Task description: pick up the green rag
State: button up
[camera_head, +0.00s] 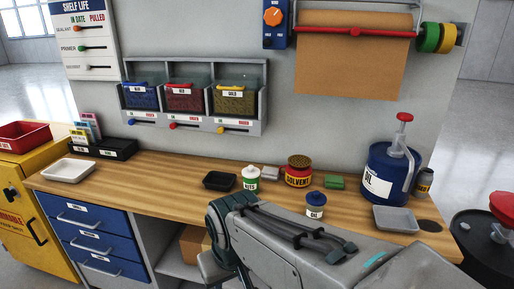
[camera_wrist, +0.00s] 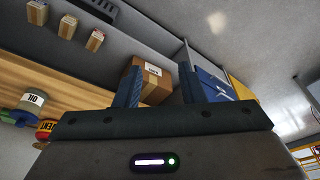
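The green rag (camera_head: 334,181) looks like a small folded block. It lies flat on the wooden workbench (camera_head: 160,180), right of the red solvent can (camera_head: 298,171) and behind the blue-capped oil can (camera_head: 315,205). I cannot make the rag out in the wrist view. My gripper (camera_wrist: 165,90) shows its two dark fingers apart with nothing held between them. It is tilted and faces the area under the bench, away from the rag. In the head view my arm crosses the front of the bench and mostly hides the gripper.
A white-and-green bottle (camera_head: 250,179), black tray (camera_head: 219,181) and grey folded item (camera_head: 270,173) stand left of the rag. A blue pump jug (camera_head: 390,172) and grey tray (camera_head: 396,219) are right. A cardboard box (camera_wrist: 152,78) sits under the bench near blue drawers (camera_wrist: 212,84).

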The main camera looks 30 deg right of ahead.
aim_at(336, 182)
jog(key=z, duration=0.8)
jog(key=i, duration=0.8)
jog(key=z, duration=0.6)
